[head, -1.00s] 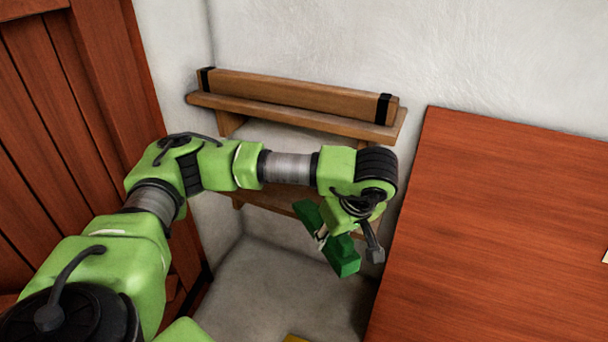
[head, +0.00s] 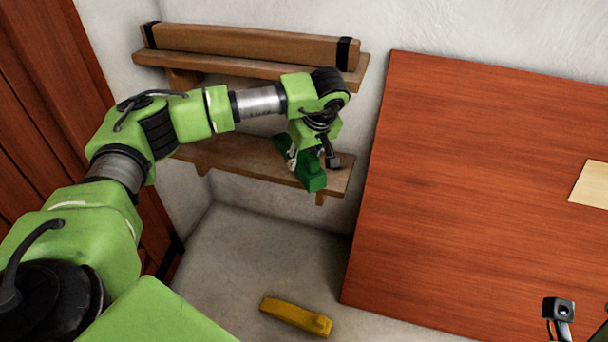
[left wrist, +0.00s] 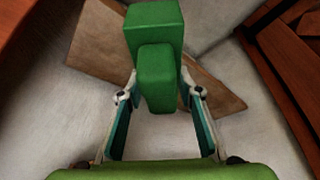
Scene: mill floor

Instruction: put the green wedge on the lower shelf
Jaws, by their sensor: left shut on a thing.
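The green wedge (head: 312,177) is held in my left gripper (head: 305,161), which is shut on it. In the left wrist view the wedge (left wrist: 154,28) sits between the two fingers (left wrist: 160,105) and sticks out beyond them. The lower shelf (head: 235,156) is a brown wooden board on the wall. In the head view the wedge overlaps the right part of this shelf and its front edge. The shelf (left wrist: 97,48) also shows behind the wedge in the left wrist view. I cannot tell whether wedge and shelf touch. My right gripper's fingers are not in view.
An upper shelf (head: 240,66) carries a long wooden beam (head: 245,44) with black end bands. A red-brown table (head: 470,180) stands close on the right, with a pale piece (head: 592,184) on it. A yellow block (head: 296,316) lies on the floor below. A red-brown plank panel (head: 40,130) is left.

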